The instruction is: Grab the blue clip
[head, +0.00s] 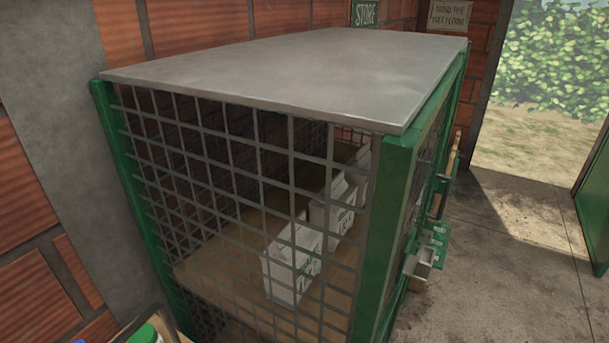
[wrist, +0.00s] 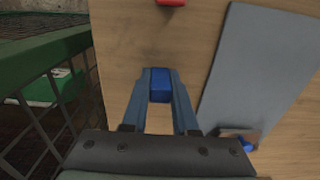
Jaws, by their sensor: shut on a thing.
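In the wrist view, my gripper (wrist: 160,73) reaches over a light wooden surface. Its two blue-grey fingers are shut on a small blue block, the blue clip (wrist: 160,87), which sits between the fingertips. Whether the clip touches the wood cannot be told. My gripper does not show in the head view.
A red piece (wrist: 171,2) is at the wrist view's top edge. A grey panel (wrist: 255,75) lies on the wood (wrist: 200,30) at right, with another blue piece (wrist: 246,145) below. A green-framed mesh cage (head: 235,170) holding white cartons (head: 292,265) fills the head view.

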